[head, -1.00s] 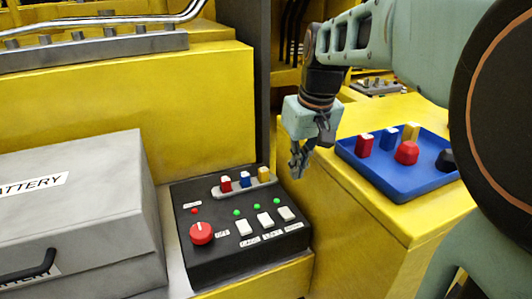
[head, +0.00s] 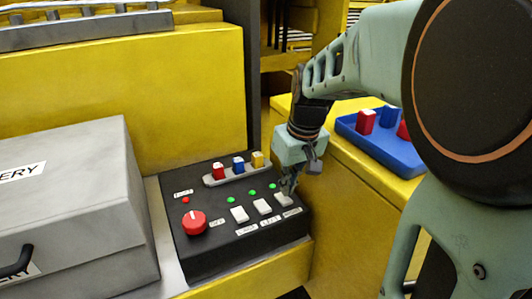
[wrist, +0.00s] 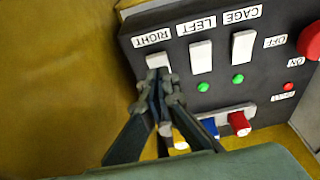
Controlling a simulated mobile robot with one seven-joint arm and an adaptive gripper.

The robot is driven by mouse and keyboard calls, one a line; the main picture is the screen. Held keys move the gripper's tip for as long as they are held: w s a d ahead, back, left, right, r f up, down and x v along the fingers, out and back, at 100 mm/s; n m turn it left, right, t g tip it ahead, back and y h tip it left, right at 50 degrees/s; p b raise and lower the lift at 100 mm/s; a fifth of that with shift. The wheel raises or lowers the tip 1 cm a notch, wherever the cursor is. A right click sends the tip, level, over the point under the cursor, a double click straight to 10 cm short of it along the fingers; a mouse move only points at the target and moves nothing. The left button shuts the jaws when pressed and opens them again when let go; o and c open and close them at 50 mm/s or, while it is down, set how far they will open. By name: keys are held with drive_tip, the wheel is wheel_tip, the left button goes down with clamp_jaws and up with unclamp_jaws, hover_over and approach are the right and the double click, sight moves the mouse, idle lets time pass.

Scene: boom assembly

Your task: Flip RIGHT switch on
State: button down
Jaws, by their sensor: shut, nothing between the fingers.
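The black control box (head: 215,245) carries three white switches in a row. The RIGHT switch (head: 284,200) is the rightmost one; in the wrist view it (wrist: 158,60) sits beside its RIGHT label (wrist: 152,39). My gripper (head: 288,188) is shut and empty, pointing down at the box. In the wrist view its fingertips (wrist: 157,78) overlap the lower end of the RIGHT switch; I cannot tell whether they touch it. The LEFT switch (wrist: 201,57) and the CAGE switch (wrist: 243,45) are clear. A green light (head: 272,186) shows by the RIGHT switch in the head view.
A red knob (head: 194,222) is on the box's left. Red, blue and yellow blocks stand in a grey holder (head: 236,177) at the back of the box. A grey battery case (head: 75,215) stands left, a blue tray (head: 385,153) right on a yellow surface.

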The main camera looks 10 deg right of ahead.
sight(288, 202)
drive_tip(key=shift+s+d+f+b, duration=0.15)
drive_tip(key=shift+f+b, duration=0.3)
drive_tip(key=shift+f, duration=0.45)
drive_tip(key=shift+s+f+b, duration=0.2)
drive_tip(key=shift+f+b, duration=0.45)
drive_tip(key=shift+b, duration=0.2)
drive_tip(key=shift+r, duration=0.2)
drive_tip(key=shift+w+a+r+p, duration=0.25)
drive_tip(key=shift+w+r+p, duration=0.1)
drive_tip(key=shift+w+p, duration=0.25)
drive_tip(key=shift+r, duration=0.1)
